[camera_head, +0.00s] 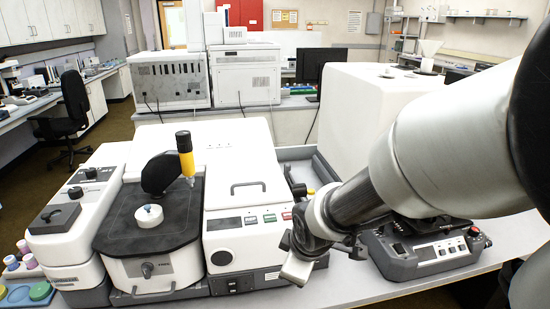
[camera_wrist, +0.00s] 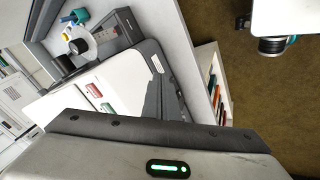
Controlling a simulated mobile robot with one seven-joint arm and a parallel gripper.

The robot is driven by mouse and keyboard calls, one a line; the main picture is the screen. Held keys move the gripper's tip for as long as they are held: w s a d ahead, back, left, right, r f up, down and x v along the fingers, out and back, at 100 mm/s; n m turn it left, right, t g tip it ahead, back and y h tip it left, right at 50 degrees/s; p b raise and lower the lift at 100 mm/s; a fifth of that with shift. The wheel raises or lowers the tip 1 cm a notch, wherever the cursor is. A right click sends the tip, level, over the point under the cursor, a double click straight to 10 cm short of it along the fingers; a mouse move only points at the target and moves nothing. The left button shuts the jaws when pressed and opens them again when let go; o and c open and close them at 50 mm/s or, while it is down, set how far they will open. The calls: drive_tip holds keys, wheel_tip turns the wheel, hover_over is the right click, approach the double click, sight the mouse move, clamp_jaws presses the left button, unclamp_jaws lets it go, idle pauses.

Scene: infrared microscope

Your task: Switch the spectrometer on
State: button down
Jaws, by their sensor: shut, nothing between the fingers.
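The spectrometer (camera_head: 238,165) is the broad white instrument in the middle of the head view. In the wrist view, the red button (camera_wrist: 95,89) and a green button (camera_wrist: 107,107) show on the white panel. My gripper (camera_head: 297,268) is shut and empty, in front of the panel's lower right corner. Its fingertips are hidden in the wrist view.
The microscope stage (camera_head: 125,228) with a white round holder (camera_head: 149,215) adjoins on the left. A dark control box (camera_head: 425,250) with knobs stands right of my gripper, partly behind my arm. Colored jars (camera_head: 30,262) sit at far left. The table's front edge is close.

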sight(233, 287)
drive_tip(key=s+a+f+n+g+y, duration=0.1)
drive_tip(key=s+a+f+n+y, duration=0.3)
drive_tip(key=a+f, duration=0.3)
drive_tip(key=shift+s+a+f+n+p, duration=0.35)
drive_tip(key=shift+a+n, duration=0.45)
drive_tip(key=shift+a, duration=0.45)
drive_tip(key=shift+w, duration=0.1)
drive_tip(key=b+x, duration=0.1)
drive_tip(key=x, duration=0.3)
drive_tip(key=w+b+x, duration=0.1)
drive_tip(key=x, duration=0.2)
drive_tip(key=w+r+b+x, duration=0.1)
drive_tip(key=b+x, duration=0.1)
drive_tip(key=x, duration=0.2)
drive_tip(key=shift+w+a+f, duration=0.15)
drive_tip(key=shift+w+f, duration=0.1)
drive_tip(key=shift+f, duration=0.05)
drive_tip(key=shift+w+a, duration=0.1)
drive_tip(key=shift+w, duration=0.35)
